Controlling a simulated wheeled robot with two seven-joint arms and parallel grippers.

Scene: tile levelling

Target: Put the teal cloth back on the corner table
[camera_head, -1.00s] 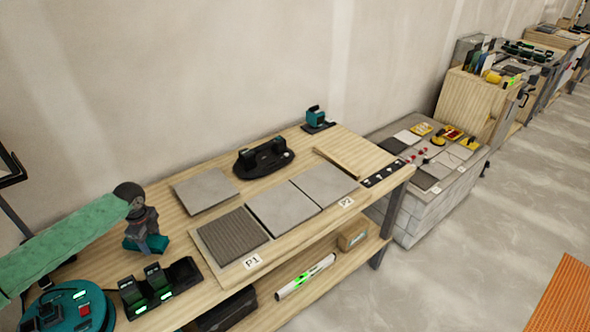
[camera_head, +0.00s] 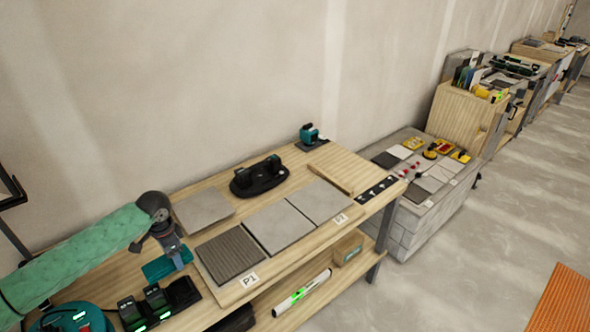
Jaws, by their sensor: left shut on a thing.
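My left arm with its green sleeve comes in from the left. My left gripper (camera_head: 176,252) points down over the left part of the wooden workbench and is shut on the teal cloth (camera_head: 160,268). The cloth looks like a small folded pad, partly hidden behind the fingers. I cannot tell whether it touches the bench top. The wooden workbench (camera_head: 232,225) stands along the wall; no label marks it as the corner table. My right gripper is not in view.
Near the cloth are a charger with green lights (camera_head: 148,304) and a loose grey tile (camera_head: 203,207). Tiles on a board with a P1 label (camera_head: 249,280) lie to the right. A black suction lifter (camera_head: 259,177) stands behind. An orange mat (camera_head: 562,302) lies on the floor.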

